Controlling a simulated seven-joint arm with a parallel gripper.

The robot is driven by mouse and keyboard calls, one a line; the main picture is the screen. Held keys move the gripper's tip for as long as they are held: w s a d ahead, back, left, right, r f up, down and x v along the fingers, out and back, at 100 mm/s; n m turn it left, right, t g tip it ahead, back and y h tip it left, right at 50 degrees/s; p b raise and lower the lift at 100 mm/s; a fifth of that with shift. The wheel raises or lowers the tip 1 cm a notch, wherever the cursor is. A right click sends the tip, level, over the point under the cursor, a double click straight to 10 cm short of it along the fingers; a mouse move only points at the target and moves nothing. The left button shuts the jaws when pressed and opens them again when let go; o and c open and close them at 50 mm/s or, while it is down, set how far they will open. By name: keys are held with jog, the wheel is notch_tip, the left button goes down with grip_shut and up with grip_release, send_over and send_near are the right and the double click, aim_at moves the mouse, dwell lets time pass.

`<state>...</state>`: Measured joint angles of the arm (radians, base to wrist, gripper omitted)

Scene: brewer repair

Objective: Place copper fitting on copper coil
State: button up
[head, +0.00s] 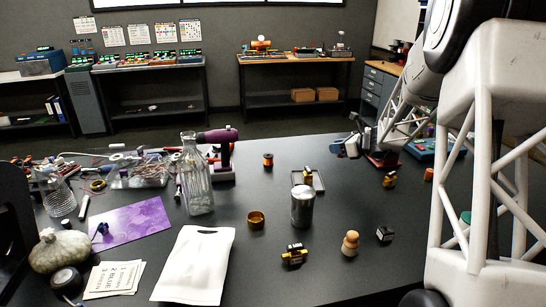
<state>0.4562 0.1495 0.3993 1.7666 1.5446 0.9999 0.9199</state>
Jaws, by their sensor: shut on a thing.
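My gripper (348,148) is small and far off, at the back right of the dark table in the head view. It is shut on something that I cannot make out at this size. An open gold-brown ring (257,221) stands on the table left of the metal can. An orange-brown spool-like piece (268,160) stands farther back, to the left of my gripper and apart from it. I cannot tell for certain which piece is the copper coil. The copper fitting cannot be clearly identified.
A metal can (302,206), a glass bottle (196,176) and a purple tool (218,140) stand mid-table. A white pouch (196,265) lies in front. Small yellow-black parts (294,254) and a wooden figure (350,243) are at right. Bare table lies around the ring.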

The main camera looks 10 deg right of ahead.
notch_tip(320, 180, up, 4)
jog(key=w+a+n+y, duration=0.1)
jog(key=a, duration=2.3)
jog(key=shift+g, duration=0.4)
notch_tip(320, 180, down, 5)
jog(key=shift+w+d+f, duration=0.1)
jog(key=shift+w+f, duration=0.05)
jog(key=shift+f, duration=0.05)
send_over(268, 158)
jog(key=w, duration=0.3)
jog(key=shift+w+a+f, duration=0.15)
jog(key=shift+a+f, duration=0.25)
jog(key=shift+f, duration=0.35)
jog(key=shift+f, duration=1.75)
jog(key=shift+f, duration=0.1)
